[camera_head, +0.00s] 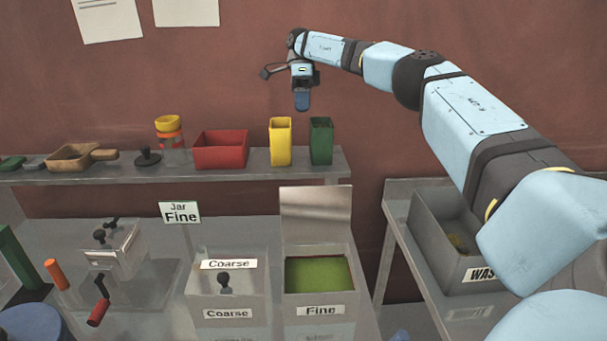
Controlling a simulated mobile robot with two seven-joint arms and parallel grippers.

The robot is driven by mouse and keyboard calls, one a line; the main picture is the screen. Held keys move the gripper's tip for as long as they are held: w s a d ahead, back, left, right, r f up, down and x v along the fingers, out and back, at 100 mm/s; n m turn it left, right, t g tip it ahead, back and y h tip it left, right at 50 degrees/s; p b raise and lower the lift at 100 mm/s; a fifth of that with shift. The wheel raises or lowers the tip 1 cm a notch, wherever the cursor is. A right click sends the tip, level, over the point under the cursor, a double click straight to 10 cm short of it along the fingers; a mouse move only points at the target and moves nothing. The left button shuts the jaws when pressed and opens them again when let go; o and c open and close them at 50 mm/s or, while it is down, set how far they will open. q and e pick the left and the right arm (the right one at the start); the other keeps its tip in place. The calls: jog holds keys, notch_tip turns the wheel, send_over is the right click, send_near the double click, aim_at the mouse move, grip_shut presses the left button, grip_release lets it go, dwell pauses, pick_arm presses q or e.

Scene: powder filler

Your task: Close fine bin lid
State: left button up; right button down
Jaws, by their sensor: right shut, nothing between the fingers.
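The fine bin (320,309) stands on the table at the lower centre, with a "Fine" label on its front. Its lid (316,215) is open and stands upright at the back edge. Green powder (318,273) shows inside. My right gripper (302,101) is shut and empty. It points down high up, in front of the wall and above the shelf, well above the lid and apart from it. My left gripper is not in view.
The coarse bin (228,300) with a closed knobbed lid stands left of the fine bin. A shelf (230,172) behind holds a red box (221,150), a yellow cup (280,142) and a green cup (321,141). A waste bin (425,225) stands right.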

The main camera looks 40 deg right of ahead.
jog(key=b+x, duration=0.3)
jog(key=x, duration=1.6)
jog(key=shift+s+a+f, duration=0.15)
jog(key=shift+s+f, duration=0.05)
jog(key=shift+a+b, duration=0.1)
jog(key=shift+b, duration=0.2)
